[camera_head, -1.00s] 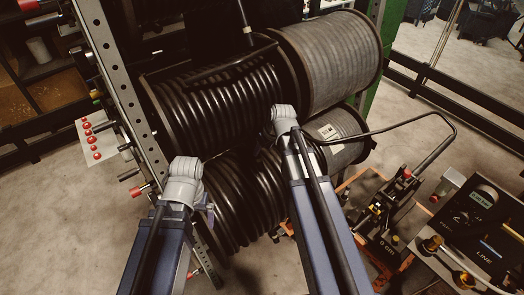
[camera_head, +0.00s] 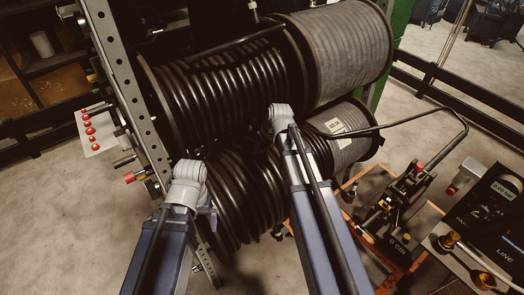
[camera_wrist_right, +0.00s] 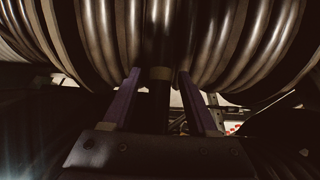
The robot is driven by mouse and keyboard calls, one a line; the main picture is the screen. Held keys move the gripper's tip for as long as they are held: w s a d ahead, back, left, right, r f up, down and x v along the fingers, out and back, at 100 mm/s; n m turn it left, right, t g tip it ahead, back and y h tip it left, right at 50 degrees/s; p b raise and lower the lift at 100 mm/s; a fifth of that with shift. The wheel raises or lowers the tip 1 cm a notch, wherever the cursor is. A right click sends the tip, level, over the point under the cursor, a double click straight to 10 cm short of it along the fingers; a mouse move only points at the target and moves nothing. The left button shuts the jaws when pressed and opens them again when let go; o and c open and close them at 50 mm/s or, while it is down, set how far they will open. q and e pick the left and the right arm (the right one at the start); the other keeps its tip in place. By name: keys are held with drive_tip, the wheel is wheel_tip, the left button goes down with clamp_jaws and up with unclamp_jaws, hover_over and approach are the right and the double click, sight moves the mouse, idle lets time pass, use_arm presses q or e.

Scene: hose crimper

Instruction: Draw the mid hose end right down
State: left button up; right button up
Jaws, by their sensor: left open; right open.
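The middle reel of black hose (camera_head: 215,90) fills the centre of the head view, with a lower black reel (camera_head: 235,200) below it. In the right wrist view, a dark hose end (camera_wrist_right: 160,103) with a tan band hangs below black coils (camera_wrist_right: 160,35). My right gripper (camera_wrist_right: 160,73) is open, one purple finger on each side of the hose end; I cannot tell whether they touch it. In the head view its fingers are hidden behind my right arm. My left gripper (camera_head: 212,212) is mostly hidden beyond my left arm, by the lower reel's left side.
Grey hose reels (camera_head: 340,55) stand at the right of the rack. A perforated metal upright (camera_head: 125,85) is at the left. A pump with a long handle (camera_head: 405,185) and a gauge panel (camera_head: 490,215) are at the right. Open floor lies at the lower left.

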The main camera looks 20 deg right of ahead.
clamp_jaws()
idle(0.4)
idle(1.0)
